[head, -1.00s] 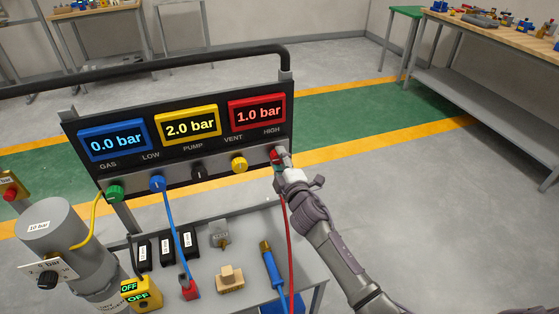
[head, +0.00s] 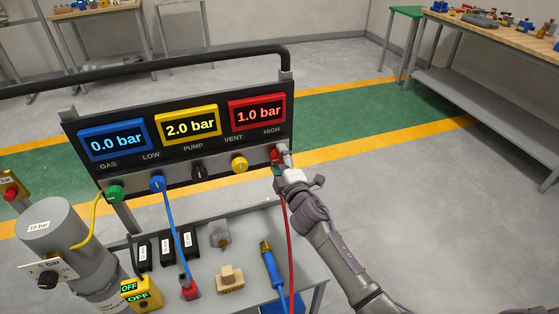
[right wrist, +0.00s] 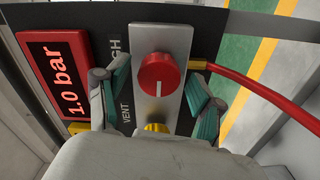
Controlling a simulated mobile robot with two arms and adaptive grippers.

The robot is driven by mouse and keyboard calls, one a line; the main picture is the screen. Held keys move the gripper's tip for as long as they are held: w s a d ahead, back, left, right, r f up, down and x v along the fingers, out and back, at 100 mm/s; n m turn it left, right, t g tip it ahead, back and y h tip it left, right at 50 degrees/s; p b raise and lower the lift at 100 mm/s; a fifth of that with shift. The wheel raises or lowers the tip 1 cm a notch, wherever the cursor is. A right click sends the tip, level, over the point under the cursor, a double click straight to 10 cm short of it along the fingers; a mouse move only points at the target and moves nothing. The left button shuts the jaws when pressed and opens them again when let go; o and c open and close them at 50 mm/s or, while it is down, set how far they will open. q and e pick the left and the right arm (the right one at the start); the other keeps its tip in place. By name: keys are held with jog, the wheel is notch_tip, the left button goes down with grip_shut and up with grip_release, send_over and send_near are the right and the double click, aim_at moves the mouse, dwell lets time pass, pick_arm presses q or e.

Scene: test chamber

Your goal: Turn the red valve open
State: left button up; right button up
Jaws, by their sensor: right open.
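The red valve (right wrist: 158,74) is a round knob with a white mark on a grey plate, under the HIGH label of the panel. In the head view the red valve (head: 275,154) is partly covered by my right gripper (head: 282,160). In the right wrist view my right gripper (right wrist: 160,105) is open, with one finger on each side of the plate. The knob lies a little beyond the fingertips, between their lines; I cannot tell whether they touch anything. The red display (head: 258,112) above reads 1.0 bar. My left gripper is not in view.
A red hose (head: 290,240) hangs from the valve's side, close to my right gripper. The yellow VENT knob (head: 239,164), black knob (head: 198,171), blue knob (head: 158,183) and green knob (head: 115,193) line the panel. A grey bench (head: 305,262) below holds small parts.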

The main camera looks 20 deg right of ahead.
jog(key=s, duration=1.2)
jog(key=shift+d, duration=0.25)
